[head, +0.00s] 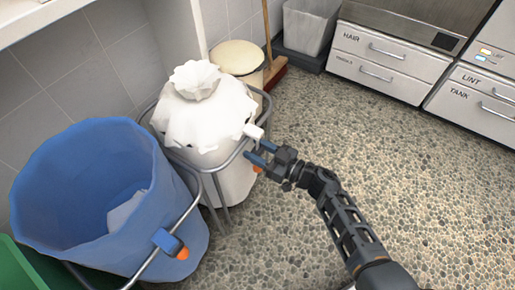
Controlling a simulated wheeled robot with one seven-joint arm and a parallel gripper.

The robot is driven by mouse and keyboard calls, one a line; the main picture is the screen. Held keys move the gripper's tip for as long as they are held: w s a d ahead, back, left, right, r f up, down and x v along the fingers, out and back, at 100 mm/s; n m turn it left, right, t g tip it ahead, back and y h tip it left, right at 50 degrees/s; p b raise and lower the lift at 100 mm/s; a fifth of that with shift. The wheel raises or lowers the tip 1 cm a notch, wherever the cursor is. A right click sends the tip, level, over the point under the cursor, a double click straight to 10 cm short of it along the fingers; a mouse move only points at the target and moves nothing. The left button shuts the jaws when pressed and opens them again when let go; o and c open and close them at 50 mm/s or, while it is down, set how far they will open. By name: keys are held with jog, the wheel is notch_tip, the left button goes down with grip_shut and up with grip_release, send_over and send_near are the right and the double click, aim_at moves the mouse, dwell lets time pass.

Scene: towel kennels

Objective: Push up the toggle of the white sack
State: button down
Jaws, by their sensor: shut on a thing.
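The white sack (207,118) hangs in a metal frame left of centre, with its gathered top bunched into a ruffle. Its small white toggle (254,131) is at the sack's right side, by the frame rail. An orange piece (257,169) shows lower down, just below my fingers. My gripper (258,152) reaches in from the right with its blue-tipped fingers at the toggle. It is shut on the toggle, with some gap showing between the fingertips. The exact contact is small and partly hidden.
An open blue sack (85,205) with its own blue toggle (168,242) stands front left, beside a green one (30,268). A beige-topped bin (237,58), a broom (274,70) and a grey bin (308,27) stand behind. Speckled floor (400,160) is clear to the right.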

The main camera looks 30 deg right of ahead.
aim_at(261, 150)
jog(key=shift+r+p, duration=2.5)
jog(key=shift+p, duration=0.4)
jog(key=c, duration=0.6)
grip_release()
jog(key=shift+s+d+r+p, duration=0.1)
jog(key=shift+s+d+p, duration=0.2)
jog(key=shift+s, duration=0.2)
jog(key=p+v, duration=0.2)
jog(key=v, duration=0.4)
jog(key=shift+s+d, duration=0.15)
jog(key=shift+s, duration=0.15)
